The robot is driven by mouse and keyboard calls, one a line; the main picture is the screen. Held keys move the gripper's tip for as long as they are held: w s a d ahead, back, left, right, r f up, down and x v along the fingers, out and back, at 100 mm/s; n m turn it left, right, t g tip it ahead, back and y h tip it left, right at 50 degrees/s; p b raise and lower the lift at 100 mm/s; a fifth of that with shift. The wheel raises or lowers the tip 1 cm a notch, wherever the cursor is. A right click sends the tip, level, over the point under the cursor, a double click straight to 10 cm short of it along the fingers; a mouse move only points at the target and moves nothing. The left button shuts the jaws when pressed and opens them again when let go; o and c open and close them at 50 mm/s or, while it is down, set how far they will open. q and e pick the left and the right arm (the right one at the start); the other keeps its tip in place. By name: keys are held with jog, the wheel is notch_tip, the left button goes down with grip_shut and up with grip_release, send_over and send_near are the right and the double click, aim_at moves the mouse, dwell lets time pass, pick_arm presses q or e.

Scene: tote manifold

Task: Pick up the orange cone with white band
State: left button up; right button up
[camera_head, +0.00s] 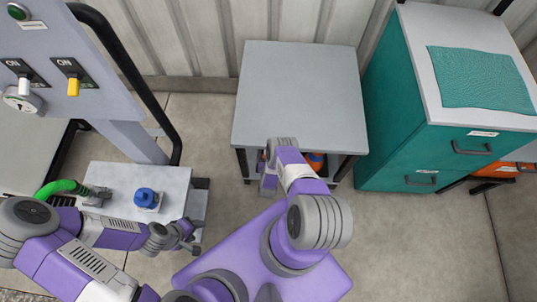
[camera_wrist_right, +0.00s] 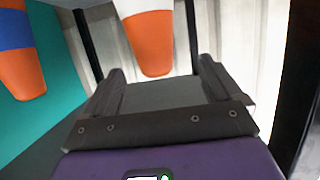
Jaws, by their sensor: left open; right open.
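The orange cone with a white band (camera_wrist_right: 150,45) is in the right wrist view, at the top centre, its narrow end pointing down in the picture. My right gripper (camera_wrist_right: 162,78) is open, with a finger on either side of the picture below the cone. The cone's narrow end shows in line with the gap, and I cannot tell whether it is between the fingers. In the head view, my right arm hides the right gripper, and orange (camera_head: 315,160) shows beside it under the table. My left gripper (camera_head: 190,238) is open and empty at the left.
An orange cone with a blue band (camera_wrist_right: 20,60) stands left of the white-banded one. The grey table (camera_head: 300,95) overhangs my right arm. A teal cabinet (camera_head: 385,125) stands right of it. A small table with a blue knob (camera_head: 147,198) is near my left arm.

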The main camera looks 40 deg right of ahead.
jog(key=b+x, duration=0.3)
jog(key=x, duration=0.4)
jog(key=shift+d+b, duration=0.3)
jog(key=shift+d, duration=0.2)
jog(key=shift+c, duration=0.2)
grip_shut()
